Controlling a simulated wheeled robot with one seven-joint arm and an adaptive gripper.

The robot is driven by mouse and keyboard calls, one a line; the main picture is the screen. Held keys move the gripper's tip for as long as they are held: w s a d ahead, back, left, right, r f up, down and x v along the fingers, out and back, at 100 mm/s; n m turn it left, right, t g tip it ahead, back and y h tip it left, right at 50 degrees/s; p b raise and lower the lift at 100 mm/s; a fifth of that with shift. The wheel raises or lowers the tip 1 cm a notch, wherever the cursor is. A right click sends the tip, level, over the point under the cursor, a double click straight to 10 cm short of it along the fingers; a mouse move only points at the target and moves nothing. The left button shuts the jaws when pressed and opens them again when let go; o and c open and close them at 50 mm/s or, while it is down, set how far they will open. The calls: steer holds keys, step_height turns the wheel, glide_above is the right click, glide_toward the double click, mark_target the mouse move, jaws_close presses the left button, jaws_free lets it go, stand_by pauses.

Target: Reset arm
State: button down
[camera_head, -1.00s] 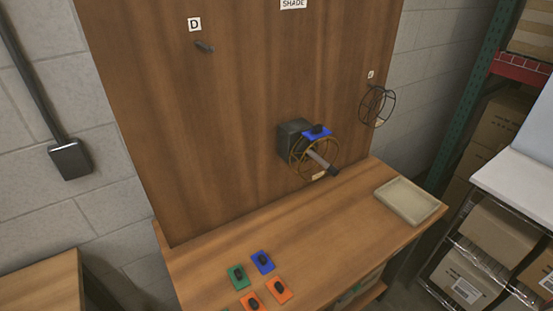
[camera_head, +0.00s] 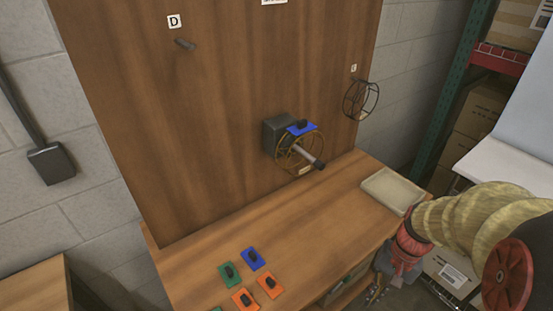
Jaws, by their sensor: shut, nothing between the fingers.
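My arm comes in from the right edge, and my gripper (camera_head: 374,294) hangs at its end, beside the front right of the wooden table (camera_head: 330,215) and below its top. It is small and partly dark in this view. The fingers appear closed, and I see nothing held in them. The gripper is apart from the parts on the board and on the table.
A wooden board (camera_head: 200,130) carries a dark box (camera_head: 278,133) with a brass wire ring (camera_head: 285,160) and a black wire ring (camera_head: 361,99). A beige tray (camera_head: 392,191) and several coloured pieces (camera_head: 254,259) lie on the table. Shelving with cartons stands right.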

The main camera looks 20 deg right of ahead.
steer(key=w+a+r+n+t+h, duration=0.1)
steer(key=a+r+n+t, duration=0.2)
steer(key=a+r, duration=0.4)
steer(key=w+a+r+n+t+h, duration=0.1)
steer(key=a+r+n, duration=0.5)
steer(key=r, duration=0.6)
steer(key=shift+w+a+r+t, duration=0.2)
steer(key=shift+w+a+t, duration=0.55)
steer(key=shift+a+t, duration=0.35)
steer(key=c, duration=2.6)
jaws_free()
steer(key=shift+d, duration=0.15)
